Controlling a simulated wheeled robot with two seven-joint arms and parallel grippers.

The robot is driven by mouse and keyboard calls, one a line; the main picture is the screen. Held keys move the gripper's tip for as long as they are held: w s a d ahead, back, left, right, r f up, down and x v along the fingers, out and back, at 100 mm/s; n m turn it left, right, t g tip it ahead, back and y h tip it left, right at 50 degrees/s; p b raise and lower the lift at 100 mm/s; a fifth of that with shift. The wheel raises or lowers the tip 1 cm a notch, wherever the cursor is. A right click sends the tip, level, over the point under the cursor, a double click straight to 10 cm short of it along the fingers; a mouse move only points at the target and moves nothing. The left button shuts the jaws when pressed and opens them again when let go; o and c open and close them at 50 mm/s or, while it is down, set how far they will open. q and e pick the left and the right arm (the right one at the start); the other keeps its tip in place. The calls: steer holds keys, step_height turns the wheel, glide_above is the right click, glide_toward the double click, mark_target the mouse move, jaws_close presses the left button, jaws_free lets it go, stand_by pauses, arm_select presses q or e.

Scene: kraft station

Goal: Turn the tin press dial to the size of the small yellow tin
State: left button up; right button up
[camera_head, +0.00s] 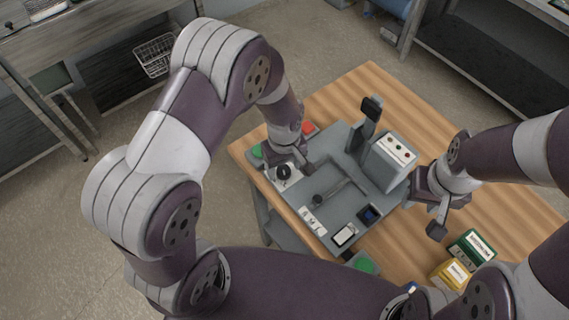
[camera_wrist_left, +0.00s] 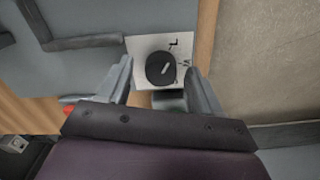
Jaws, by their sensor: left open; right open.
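The dial is a round black knob (camera_wrist_left: 160,69) on a white plate marked L, M and a third, partly hidden letter. Its white pointer line slants toward the upper right, roughly between L and M. In the head view the dial (camera_head: 284,172) sits at the left end of the grey press (camera_head: 330,185). My left gripper (camera_wrist_left: 160,86) is open, with one finger on either side of the knob; I cannot tell whether they touch it. A small yellow tin (camera_head: 451,275) stands at the table's right front. My right gripper (camera_head: 428,208) is open and empty, right of the press.
A green tin (camera_head: 472,247) stands behind the yellow one. The press has a red button (camera_head: 308,128), green buttons (camera_head: 365,265), a lever and an upright post with a box. The wooden table (camera_head: 510,215) is bare at the far right.

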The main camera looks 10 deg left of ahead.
arm_select(q)
steer(key=shift+a+f, duration=0.1)
steer(key=shift+f, duration=0.25)
steer(key=shift+c, duration=0.3)
steer(key=c, duration=1)
